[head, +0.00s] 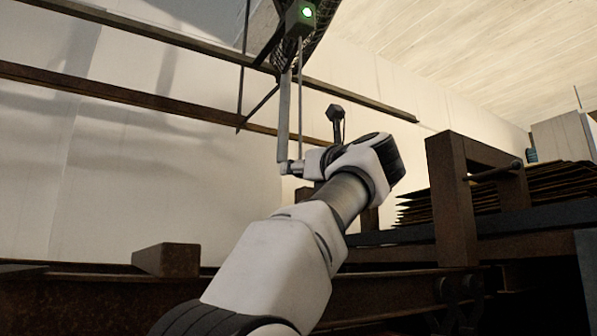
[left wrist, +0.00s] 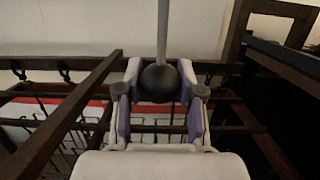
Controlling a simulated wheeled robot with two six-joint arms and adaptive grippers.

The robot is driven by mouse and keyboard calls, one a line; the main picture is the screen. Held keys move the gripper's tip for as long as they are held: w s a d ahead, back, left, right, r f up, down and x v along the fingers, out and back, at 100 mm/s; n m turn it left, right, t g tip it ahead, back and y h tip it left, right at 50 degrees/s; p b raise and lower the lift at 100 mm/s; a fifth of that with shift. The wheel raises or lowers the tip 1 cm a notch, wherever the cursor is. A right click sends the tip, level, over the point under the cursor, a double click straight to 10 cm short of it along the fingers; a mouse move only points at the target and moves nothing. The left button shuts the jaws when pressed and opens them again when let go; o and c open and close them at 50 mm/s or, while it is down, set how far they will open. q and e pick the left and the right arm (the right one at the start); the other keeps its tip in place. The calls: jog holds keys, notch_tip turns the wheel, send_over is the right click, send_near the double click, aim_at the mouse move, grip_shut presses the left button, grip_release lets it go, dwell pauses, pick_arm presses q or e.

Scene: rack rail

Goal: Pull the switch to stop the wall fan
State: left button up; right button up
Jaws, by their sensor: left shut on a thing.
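The wall fan (head: 268,40) is at the top of the head view, with its dark cage cut off by the frame edge. A green-lit box (head: 303,20) sits beside it. A thin pull cord (head: 300,80) hangs straight down from near the box to my left gripper (head: 293,167). In the left wrist view, a dark ball (left wrist: 159,84) hangs at the lower end of the cord, between the two fingers of my left gripper (left wrist: 158,93). The fingers are shut on the ball. In the head view the ball is hidden at the gripper. My right gripper is not in view.
Rusty rails (head: 150,100) run along the pale wall. A rusty frame (head: 452,200) and stacked sheets (head: 520,190) stand at the right. A rusty beam (head: 165,260) lies low at the left. Open space surrounds the gripper on its left.

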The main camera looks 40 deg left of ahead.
pick_arm(q)
jog(key=shift+f, duration=0.35)
jog(key=shift+r+p, duration=0.95)
jog(key=shift+r, duration=0.2)
jog(key=o, duration=1.2)
jog(key=shift+d, duration=0.3)
jog(key=shift+s, duration=0.1)
